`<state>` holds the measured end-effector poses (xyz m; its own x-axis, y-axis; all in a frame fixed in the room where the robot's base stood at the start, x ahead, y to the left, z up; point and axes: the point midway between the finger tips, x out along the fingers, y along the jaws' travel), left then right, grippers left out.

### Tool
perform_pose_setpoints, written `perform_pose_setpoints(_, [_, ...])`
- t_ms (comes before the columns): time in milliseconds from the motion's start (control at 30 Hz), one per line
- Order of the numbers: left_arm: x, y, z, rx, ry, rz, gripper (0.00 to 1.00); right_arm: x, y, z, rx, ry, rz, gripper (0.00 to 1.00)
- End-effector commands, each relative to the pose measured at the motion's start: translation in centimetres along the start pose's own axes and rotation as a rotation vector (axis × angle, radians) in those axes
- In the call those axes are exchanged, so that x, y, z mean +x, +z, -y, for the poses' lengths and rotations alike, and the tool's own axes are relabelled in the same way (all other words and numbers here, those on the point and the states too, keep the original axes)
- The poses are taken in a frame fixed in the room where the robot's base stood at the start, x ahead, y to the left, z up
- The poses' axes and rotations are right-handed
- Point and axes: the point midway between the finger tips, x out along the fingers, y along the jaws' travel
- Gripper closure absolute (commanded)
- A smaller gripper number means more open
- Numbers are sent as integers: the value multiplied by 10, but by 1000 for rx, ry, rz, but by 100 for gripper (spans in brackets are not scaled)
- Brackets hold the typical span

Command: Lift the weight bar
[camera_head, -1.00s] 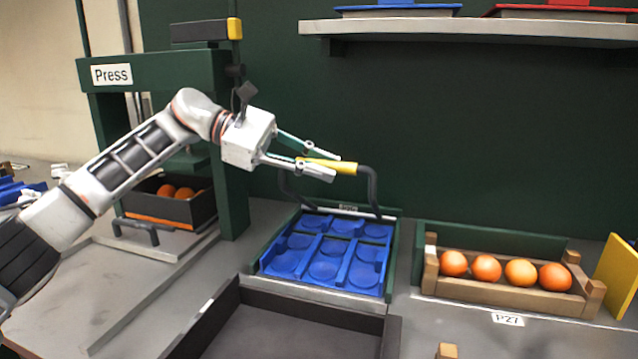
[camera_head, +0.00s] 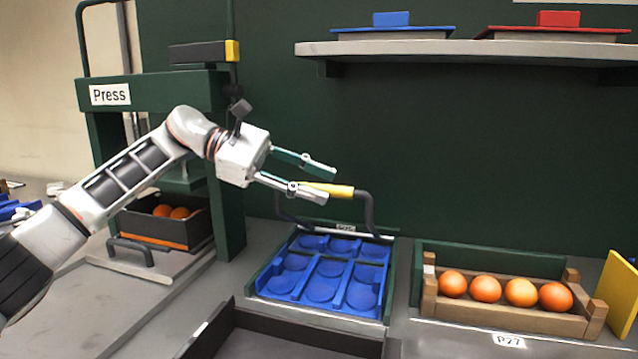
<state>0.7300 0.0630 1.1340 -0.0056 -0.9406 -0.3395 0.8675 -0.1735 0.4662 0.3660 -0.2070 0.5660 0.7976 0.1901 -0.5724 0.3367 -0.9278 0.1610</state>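A black bar with a yellow grip (camera_head: 333,189) stands like an arch over the back of a blue tray (camera_head: 320,270) with several round hollows. The tray is empty. Its black legs come down near the tray's back edge. My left gripper (camera_head: 318,183) comes in from the left at the grip's left end. Its two fingers are spread apart. The lower finger passes in front of the grip's left part, and the upper finger is behind and above it. I cannot tell whether either finger touches the grip. My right gripper is not in view.
A wooden crate (camera_head: 505,317) with several oranges stands at the right, beside a yellow panel (camera_head: 620,292). The press (camera_head: 165,92) with an orange-filled box (camera_head: 160,228) is at the left. A dark tray (camera_head: 290,342) lies in front. A shelf (camera_head: 470,47) holds blue and red lids.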

Motion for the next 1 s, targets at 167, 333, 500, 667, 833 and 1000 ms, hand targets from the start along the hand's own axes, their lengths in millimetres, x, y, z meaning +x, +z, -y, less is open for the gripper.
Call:
perform_pose_setpoints(167, [-32, 0, -1, -1, 6, -2, 68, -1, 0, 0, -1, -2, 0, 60])
perform_pose_setpoints(333, [-68, 0, -2, -1, 6, -3, 68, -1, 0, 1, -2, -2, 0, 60])
perform_pose_setpoints(500, [-95, 0, -1, 1, 3, -2, 68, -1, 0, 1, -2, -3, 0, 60])
perform_pose_setpoints(667, [-109, 0, 0, 1, 2, -2, 68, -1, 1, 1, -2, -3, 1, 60])
perform_pose_setpoints(833, [-113, 0, 0, 0, 1, -1, 68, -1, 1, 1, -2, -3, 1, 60])
perform_pose_setpoints(1000, [-113, 0, 0, 0, 1, -1, 68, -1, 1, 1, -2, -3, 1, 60])
